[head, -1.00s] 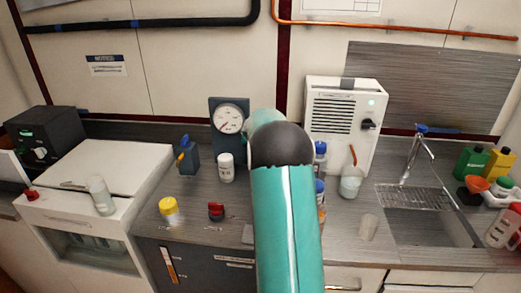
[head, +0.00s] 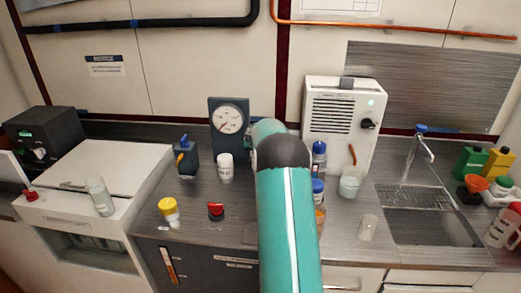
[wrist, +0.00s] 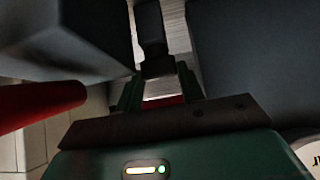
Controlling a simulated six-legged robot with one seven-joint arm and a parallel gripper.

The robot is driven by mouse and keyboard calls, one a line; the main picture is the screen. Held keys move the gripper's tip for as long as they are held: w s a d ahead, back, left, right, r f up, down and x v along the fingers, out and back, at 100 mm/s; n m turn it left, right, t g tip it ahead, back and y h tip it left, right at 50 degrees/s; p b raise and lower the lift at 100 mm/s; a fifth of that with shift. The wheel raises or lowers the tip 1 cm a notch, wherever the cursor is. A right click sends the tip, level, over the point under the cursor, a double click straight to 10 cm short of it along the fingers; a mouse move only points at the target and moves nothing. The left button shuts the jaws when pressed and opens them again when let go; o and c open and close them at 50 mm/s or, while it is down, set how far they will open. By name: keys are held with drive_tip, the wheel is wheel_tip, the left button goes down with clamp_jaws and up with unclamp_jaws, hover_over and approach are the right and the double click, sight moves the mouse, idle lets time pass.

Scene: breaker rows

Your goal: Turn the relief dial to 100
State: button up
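A round white gauge (head: 228,118) with a dark needle pointing lower left sits on a dark upright panel (head: 216,147) at the back of the counter. I cannot read its numbers, and no dial marked relief is legible. My gripper is hidden behind my arm in the head view, near the panel's right side. In the wrist view my gripper (wrist: 159,72) has its two green fingers apart. A black stem-like part (wrist: 154,40) with a wider end lies between and just beyond the fingertips; I cannot tell whether they touch it.
In the wrist view a red bar (wrist: 40,104) crosses the left.

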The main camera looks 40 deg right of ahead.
drive_tip(key=shift+s+d+f, duration=0.1)
drive_tip(key=shift+n+t+y, duration=0.5)
drive_tip(key=shift+n+t, duration=0.1)
drive_tip(key=shift+n, duration=0.3)
drive_tip(key=shift+n+y, duration=0.4)
drive_tip(key=shift+n, duration=0.2)
drive_tip(key=o, duration=0.7)
